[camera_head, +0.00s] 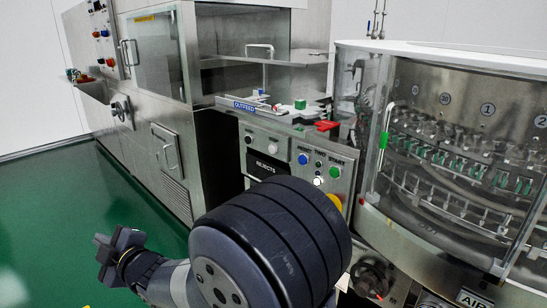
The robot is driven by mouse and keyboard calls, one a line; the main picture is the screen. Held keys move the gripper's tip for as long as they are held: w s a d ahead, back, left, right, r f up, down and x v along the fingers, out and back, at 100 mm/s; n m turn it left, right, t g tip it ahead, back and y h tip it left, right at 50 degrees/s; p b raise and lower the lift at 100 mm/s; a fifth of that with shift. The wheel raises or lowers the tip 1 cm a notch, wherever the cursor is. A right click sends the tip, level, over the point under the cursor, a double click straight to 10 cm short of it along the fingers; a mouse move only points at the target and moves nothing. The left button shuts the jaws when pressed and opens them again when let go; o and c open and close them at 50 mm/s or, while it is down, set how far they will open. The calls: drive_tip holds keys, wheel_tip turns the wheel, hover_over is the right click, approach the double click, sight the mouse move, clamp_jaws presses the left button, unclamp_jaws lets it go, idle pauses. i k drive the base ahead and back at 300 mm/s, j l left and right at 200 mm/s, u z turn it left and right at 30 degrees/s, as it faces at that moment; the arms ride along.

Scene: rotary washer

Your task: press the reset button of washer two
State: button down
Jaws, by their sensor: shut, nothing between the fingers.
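A steel control panel (291,169) faces me at the middle. It carries a blue button (303,159), a green button (335,171), a lit white one (318,182) and a yellow one (335,200) partly behind my arm. The small labels above them are blurred; the one over the green button seems to read START. I cannot tell which label reads reset, nor see a mark naming washer two. My gripper (108,257) is at the lower left, over the green floor, shut and empty. It is well apart from the panel and touches nothing.
My dark arm link covers the lower middle. A glass-fronted rotary machine (430,240) with numbered stations stands right. A REJECTS box (266,169) and an OUTFEED ledge (245,106) adjoin the panel. A steel cabinet (168,120) stands left. Green floor (45,225) is clear at left.

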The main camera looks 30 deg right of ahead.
sight(303, 160)
drive_tip(key=i+j, duration=0.4)
drive_tip(key=z, duration=1.9)
drive_tip(key=i+j, duration=0.05)
drive_tip(key=j, duration=0.05)
